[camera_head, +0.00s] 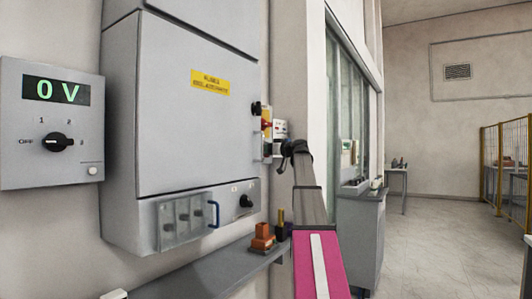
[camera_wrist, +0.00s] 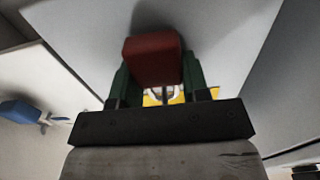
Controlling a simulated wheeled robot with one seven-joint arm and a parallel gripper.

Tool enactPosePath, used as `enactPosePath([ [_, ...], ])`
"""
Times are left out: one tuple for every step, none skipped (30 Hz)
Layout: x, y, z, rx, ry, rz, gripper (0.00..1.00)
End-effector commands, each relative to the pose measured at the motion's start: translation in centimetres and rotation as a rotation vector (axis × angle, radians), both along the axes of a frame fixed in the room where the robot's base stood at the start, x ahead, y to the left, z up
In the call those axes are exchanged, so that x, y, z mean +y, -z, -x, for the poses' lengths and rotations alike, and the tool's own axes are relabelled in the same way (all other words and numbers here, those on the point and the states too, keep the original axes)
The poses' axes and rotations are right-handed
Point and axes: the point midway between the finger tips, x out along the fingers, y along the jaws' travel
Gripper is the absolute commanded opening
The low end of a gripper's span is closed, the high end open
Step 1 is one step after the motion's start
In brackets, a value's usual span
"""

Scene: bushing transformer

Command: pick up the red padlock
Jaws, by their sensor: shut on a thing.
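The red padlock (camera_wrist: 153,58) shows in the wrist view as a dark red block between the two green fingers of my gripper (camera_wrist: 156,72). The fingers are shut on its sides. Part of a pale ring and a yellow patch (camera_wrist: 176,97) show behind it, partly hidden by the gripper. In the head view my gripper (camera_head: 278,148) is at the right side of the grey cabinet (camera_head: 190,110). A small red spot (camera_head: 267,124) shows beside it there, too small to tell clearly. I cannot tell whether the padlock still touches the cabinet.
A grey shelf (camera_head: 205,275) runs below the cabinet, with an orange object (camera_head: 262,237) near its right end. A voltage panel (camera_head: 52,125) reading 0 V hangs at the left. A blue item (camera_wrist: 20,112) shows at the left in the wrist view. Open floor lies to the right.

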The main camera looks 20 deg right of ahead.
Motion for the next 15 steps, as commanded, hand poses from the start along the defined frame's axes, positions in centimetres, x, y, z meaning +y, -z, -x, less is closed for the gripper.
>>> enactPosePath([
  [0.0,-0.2,0.0,0.000,0.000,0.000,0.17],
  [0.0,-0.3,0.0,0.000,0.000,0.000,0.17],
  [0.0,-0.5,0.0,-0.001,0.000,-0.001,0.17],
  [0.0,-0.8,-0.1,-0.001,0.000,-0.001,0.17],
  [0.0,-1.0,-0.1,-0.001,0.000,-0.001,0.17],
  [0.0,-1.4,-0.1,-0.001,0.000,-0.001,0.17],
  [-0.1,-1.8,-0.1,-0.001,0.000,0.000,0.17],
  [-0.4,-1.5,0.5,-0.001,0.001,0.000,0.17],
  [-0.8,-1.4,1.1,-0.001,0.002,-0.001,0.17],
  [-1.1,-1.4,1.5,-0.001,0.003,-0.001,0.17],
  [-1.4,-1.4,1.9,-0.001,0.003,0.000,0.17],
  [-1.9,-1.4,2.6,-0.001,0.003,0.001,0.17],
  [-2.2,-1.4,3.0,-0.001,0.002,0.001,0.17],
  [-2.6,-1.4,3.5,-0.001,0.003,0.000,0.17],
  [-3.2,-1.4,4.3,-0.001,0.003,-0.001,0.17],
])
